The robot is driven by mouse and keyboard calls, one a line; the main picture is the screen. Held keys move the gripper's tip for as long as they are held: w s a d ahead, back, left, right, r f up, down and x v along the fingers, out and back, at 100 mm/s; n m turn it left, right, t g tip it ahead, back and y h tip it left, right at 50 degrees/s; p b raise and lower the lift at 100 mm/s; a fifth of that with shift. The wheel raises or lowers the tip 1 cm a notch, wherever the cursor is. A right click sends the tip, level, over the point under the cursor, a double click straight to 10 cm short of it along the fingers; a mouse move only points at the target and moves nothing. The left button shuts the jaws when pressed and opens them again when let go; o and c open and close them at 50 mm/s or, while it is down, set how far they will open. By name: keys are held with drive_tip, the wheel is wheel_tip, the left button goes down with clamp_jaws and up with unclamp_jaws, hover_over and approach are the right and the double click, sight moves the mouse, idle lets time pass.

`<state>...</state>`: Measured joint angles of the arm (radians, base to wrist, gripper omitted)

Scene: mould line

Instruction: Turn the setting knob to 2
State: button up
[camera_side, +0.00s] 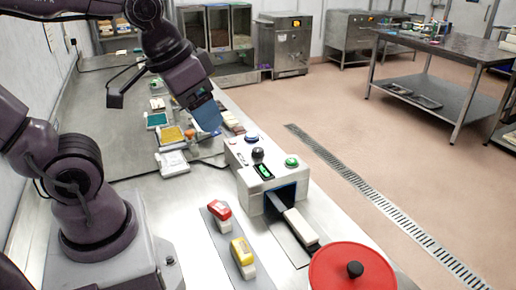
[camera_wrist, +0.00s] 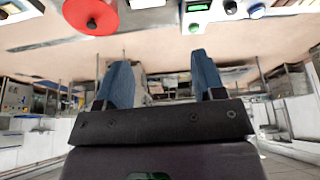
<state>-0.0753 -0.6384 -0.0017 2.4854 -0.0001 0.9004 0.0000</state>
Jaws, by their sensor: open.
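The white mould machine (camera_side: 262,180) stands on the bench in the middle of the side view. A round black knob (camera_side: 257,154) sits on its top, between a blue button (camera_side: 251,137) and a green button (camera_side: 291,161). A small display with green digits (camera_side: 264,171) is beside the knob; I cannot read the digits clearly. My gripper (camera_side: 208,117) is open and empty, above and left of the machine, apart from the knob. In the wrist view its blue fingers (camera_wrist: 159,65) are spread, and the black knob (camera_wrist: 230,7) is at the top edge.
A chute with a pale block (camera_side: 299,226) leaves the machine's front. A red round lid (camera_side: 340,272) lies at front right. A red block (camera_side: 219,210) and a yellow block (camera_side: 243,257) sit on a grey strip. Several coloured trays (camera_side: 173,138) lie behind.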

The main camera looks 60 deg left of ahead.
drive_tip(key=w+a+f+n+g, duration=0.4)
drive_tip(key=w+a+f, duration=0.1)
drive_tip(key=w+a, duration=0.5)
drive_tip(key=n, duration=0.5)
approach(258, 149)
drive_tip(key=shift+h, duration=0.4)
drive_tip(key=f, duration=0.9)
drive_tip(key=shift+w+a+f, duration=0.15)
drive_tip(key=shift+w+f, duration=0.05)
drive_tip(key=shift+c, duration=0.4)
drive_tip(key=c, duration=0.9)
drive_tip(key=shift+o, duration=0.2)
